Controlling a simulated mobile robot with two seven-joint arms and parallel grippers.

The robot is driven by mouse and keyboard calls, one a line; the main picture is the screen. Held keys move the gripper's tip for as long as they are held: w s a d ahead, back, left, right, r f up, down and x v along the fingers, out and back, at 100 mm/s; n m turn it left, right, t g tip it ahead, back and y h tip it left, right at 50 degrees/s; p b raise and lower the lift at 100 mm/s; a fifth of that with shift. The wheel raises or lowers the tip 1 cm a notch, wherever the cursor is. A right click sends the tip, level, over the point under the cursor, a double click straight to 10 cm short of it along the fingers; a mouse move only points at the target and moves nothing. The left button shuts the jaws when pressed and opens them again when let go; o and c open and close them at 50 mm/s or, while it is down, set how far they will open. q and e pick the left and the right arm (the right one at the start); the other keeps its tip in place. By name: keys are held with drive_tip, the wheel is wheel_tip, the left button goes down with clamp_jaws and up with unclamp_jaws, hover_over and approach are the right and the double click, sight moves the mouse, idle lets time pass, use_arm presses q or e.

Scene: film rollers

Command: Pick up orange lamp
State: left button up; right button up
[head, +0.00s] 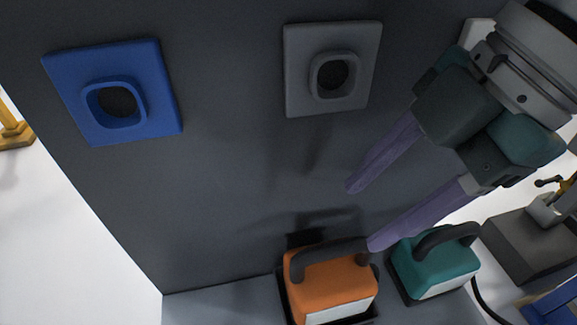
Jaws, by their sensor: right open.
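The orange lamp (333,284) is a boxy block with a dark arched handle and a pale lower face. It sits upright in a dark tray at the bottom centre of the head view. My right gripper (360,218) comes in from the upper right with two long purple fingers. The fingers are spread apart with nothing between them. The lower fingertip appears just above the right end of the lamp's handle; I cannot tell whether it touches. My left gripper is not in view.
A teal lamp (438,264) with a dark handle stands close right of the orange one. A dark wall panel (225,190) rises behind, bearing a blue square fitting (155,75) and a grey one (300,70). A grey box with a small device (530,250) is at right.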

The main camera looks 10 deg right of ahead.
sight(335, 249)
drive_tip(key=x, duration=0.3)
drive_tip(key=shift+s+a+f, duration=0.15)
drive_tip(key=shift+a+f, duration=0.05)
drive_tip(key=shift+f, duration=0.15)
drive_tip(key=x, duration=0.4)
drive_tip(key=shift+s+f+b, duration=0.3)
drive_tip(key=shift+s+b, duration=0.05)
drive_tip(key=shift+b, duration=0.05)
drive_tip(key=shift+w+a+f, duration=0.15)
drive_tip(key=shift+a+f, duration=0.05)
drive_tip(key=shift+f, duration=0.25)
clamp_jaws()
drive_tip(key=shift+r, duration=0.1)
